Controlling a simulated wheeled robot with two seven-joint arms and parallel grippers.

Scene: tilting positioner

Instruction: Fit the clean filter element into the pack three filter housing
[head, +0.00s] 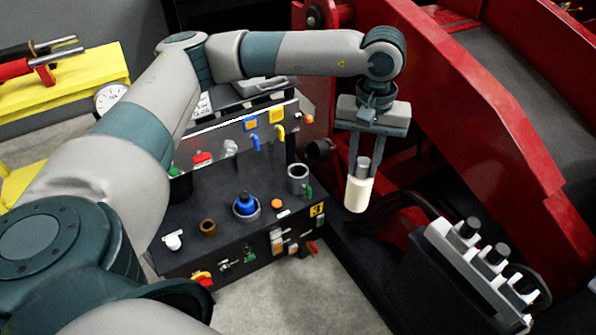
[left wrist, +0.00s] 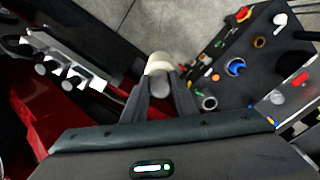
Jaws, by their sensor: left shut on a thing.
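My left gripper (head: 362,158) is shut on a cream cylindrical filter element (head: 358,193) by its grey top and holds it upright in the air. The element also shows between the fingers in the left wrist view (left wrist: 159,64). Left of it stands the dark pack with a yellow label "3" (head: 317,209). On its top is an open grey cylindrical housing (head: 298,178), apart from the element; it also shows in the left wrist view (left wrist: 208,102). I cannot tell for sure that this cup is the filter housing. My right gripper is not in view.
The pack top also bears a blue-capped fitting (head: 246,204), a brass ring (head: 208,227) and a white fitting (head: 173,241). A valve block with levers (head: 480,260) stands at the lower right. A large red machine frame (head: 470,110) fills the right. Another pack stands behind.

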